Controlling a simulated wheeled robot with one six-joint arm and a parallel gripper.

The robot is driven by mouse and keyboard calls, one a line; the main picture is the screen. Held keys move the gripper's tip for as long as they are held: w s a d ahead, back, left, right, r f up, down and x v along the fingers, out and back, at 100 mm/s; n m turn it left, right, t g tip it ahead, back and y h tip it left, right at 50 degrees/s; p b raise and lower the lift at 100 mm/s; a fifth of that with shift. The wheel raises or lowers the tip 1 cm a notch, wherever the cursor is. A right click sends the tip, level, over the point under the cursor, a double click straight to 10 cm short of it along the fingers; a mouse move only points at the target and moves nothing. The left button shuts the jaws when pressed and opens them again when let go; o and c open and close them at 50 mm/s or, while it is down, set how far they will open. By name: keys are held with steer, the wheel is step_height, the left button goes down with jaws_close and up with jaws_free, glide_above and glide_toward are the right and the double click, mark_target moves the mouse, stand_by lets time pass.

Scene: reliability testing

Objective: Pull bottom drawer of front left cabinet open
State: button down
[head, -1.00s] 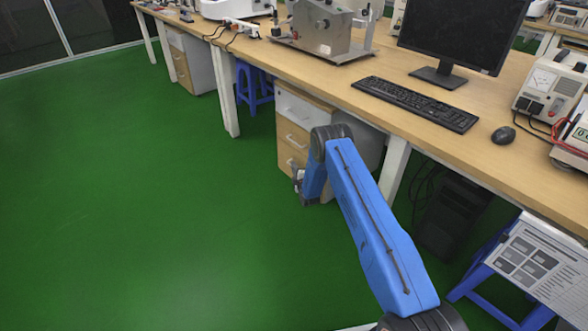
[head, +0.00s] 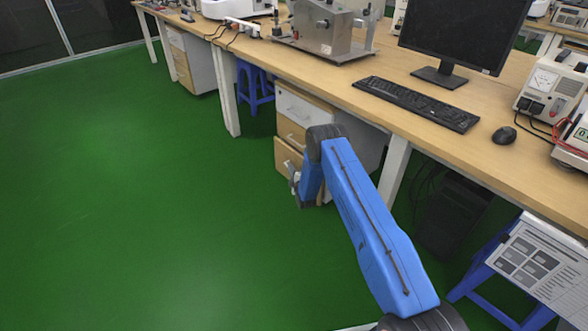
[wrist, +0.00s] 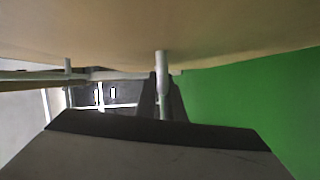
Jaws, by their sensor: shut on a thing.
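The near cabinet (head: 304,102) under the long desk has a white top drawer and wooden drawers below it. Its bottom drawer (head: 284,157) stands slightly out from the drawers above. My gripper (head: 294,178) is at the front of this drawer, partly hidden by my blue arm in the head view.
Green floor (head: 140,200) left of the cabinet is clear. A desk leg (head: 395,170) stands right of the cabinet, and a blue stool (head: 255,85) stands behind it. A second cabinet (head: 192,60) is farther back.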

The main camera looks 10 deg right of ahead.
steer(key=s+a, duration=0.5)
steer(key=a, duration=0.4)
steer(key=s+a, duration=0.6)
steer(key=a, duration=0.4)
steer(key=s+a, duration=0.5)
steer(key=a, duration=0.5)
steer(key=shift+s, duration=0.4)
steer(key=c, duration=1.9)
jaws_free()
steer(key=shift+o, duration=0.2)
steer(key=s+d+r, duration=0.1)
steer(key=s+d, duration=0.1)
steer(key=s, duration=1.5)
steer(key=shift+d, duration=0.25)
steer(key=shift+s+r, duration=0.1)
